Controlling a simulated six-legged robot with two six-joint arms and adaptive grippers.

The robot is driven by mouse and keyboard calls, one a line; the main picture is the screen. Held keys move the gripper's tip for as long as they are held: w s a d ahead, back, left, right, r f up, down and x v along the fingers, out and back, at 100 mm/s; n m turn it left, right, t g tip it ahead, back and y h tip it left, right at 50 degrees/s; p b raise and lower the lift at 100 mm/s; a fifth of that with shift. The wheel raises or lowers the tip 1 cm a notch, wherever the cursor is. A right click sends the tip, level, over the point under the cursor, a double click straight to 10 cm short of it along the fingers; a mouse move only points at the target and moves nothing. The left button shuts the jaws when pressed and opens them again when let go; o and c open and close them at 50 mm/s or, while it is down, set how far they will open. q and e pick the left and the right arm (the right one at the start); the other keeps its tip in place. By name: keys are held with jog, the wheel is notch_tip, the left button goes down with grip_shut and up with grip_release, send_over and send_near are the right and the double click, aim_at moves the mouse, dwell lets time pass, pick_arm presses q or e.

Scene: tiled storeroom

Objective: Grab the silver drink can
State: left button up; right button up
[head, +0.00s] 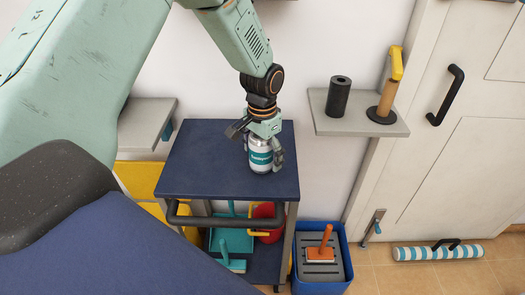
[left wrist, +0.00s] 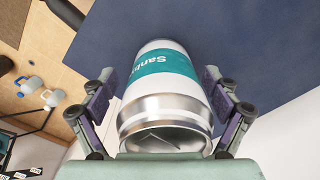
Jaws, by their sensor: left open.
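The silver drink can (head: 260,157) has a teal and white label and stands upright on the dark blue top of a trolley (head: 200,165). My left gripper (head: 256,146) is above it, with its fingers spread to either side of the can. In the left wrist view the silver can end (left wrist: 165,115) lies between the two open fingers of the left gripper (left wrist: 160,98). Gaps show between each finger and the can. The gripper's palm edge covers the nearest part of the can. My right gripper is in neither view.
The trolley has a black handle (head: 220,221) and a lower shelf with a teal dustpan (head: 232,238) and a red bucket (head: 268,218). A wall shelf (head: 340,122) at the right holds a black roll (head: 338,97). A blue crate (head: 322,287) stands beside the trolley. The trolley top around the can is clear.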

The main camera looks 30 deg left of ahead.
pick_arm(q)
jog(key=shift+w+a+f, duration=0.1)
jog(key=shift+a+f, duration=0.1)
jog(key=shift+a, duration=0.15)
jog(key=shift+c, duration=0.9)
jog(key=shift+d+r, duration=0.2)
jog(key=shift+d, duration=0.1)
jog(key=c, duration=0.5)
jog(key=shift+c, duration=0.6)
jog(key=shift+a+f, duration=0.1)
jog(key=shift+a, duration=0.05)
